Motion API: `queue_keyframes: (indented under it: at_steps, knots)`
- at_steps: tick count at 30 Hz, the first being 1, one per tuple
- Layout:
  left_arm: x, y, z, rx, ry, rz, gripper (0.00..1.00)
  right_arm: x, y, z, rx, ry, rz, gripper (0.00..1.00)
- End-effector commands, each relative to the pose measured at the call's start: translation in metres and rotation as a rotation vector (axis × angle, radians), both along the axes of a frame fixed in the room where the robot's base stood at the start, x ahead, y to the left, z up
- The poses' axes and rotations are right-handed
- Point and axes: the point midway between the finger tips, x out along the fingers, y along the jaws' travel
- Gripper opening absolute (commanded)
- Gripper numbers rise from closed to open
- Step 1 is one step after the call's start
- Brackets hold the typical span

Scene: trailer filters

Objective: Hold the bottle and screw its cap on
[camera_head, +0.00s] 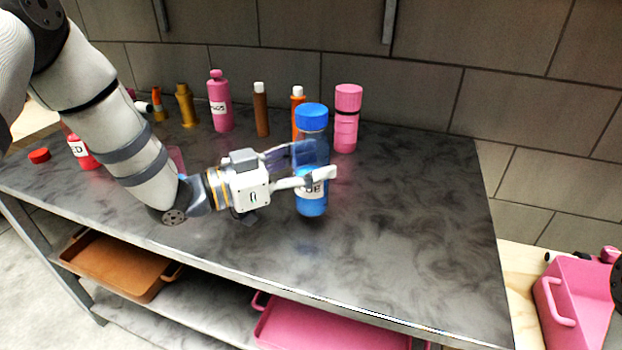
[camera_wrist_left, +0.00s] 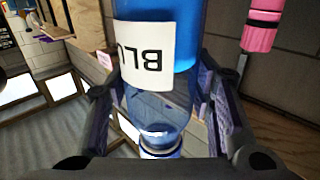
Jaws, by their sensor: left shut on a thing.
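A clear bottle with blue liquid and a white label (camera_head: 312,205) is upright near the middle of the table (camera_head: 420,220). A blue cap (camera_head: 311,117) is at its top; whether it is screwed tight I cannot tell. My left gripper (camera_head: 312,172) is shut around the bottle's middle from the left, one finger on the near side. The left wrist view shows the bottle upside down in the picture, with its label (camera_wrist_left: 146,55) between the fingers; its narrow end is partly hidden by the gripper. Whether the base touches the table I cannot tell. My right gripper is not in view.
A pink bottle (camera_head: 346,120) stands close behind the blue one. Several orange, brown and pink bottles stand along the back. A red bottle (camera_head: 82,152) and loose red cap (camera_head: 39,155) are at left. The table's right side is clear. A pink crate (camera_head: 585,300) is at lower right.

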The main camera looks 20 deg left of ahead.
Motion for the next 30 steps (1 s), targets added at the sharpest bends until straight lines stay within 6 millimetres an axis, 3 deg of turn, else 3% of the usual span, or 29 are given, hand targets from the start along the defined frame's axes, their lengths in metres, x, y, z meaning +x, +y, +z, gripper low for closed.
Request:
queue_keyframes:
  at_steps: [1,5,16,17,19,30]
  knots:
    - [0.001,0.0,-0.016,0.0,0.012,0.0,0.0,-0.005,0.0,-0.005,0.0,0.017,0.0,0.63]
    - [0.001,0.0,-0.036,-0.001,0.01,0.0,0.0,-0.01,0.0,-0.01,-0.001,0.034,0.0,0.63]
    - [0.001,0.0,-0.037,-0.001,0.004,0.0,0.0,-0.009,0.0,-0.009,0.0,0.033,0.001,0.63]
    - [0.0,0.0,-0.038,0.0,0.006,0.001,0.5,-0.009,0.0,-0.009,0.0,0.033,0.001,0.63]
    - [0.0,0.0,-0.037,0.0,0.004,0.001,0.66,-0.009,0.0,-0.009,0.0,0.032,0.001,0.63]
    - [0.0,0.0,-0.032,0.001,0.002,0.001,0.68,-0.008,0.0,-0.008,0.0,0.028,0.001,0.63]
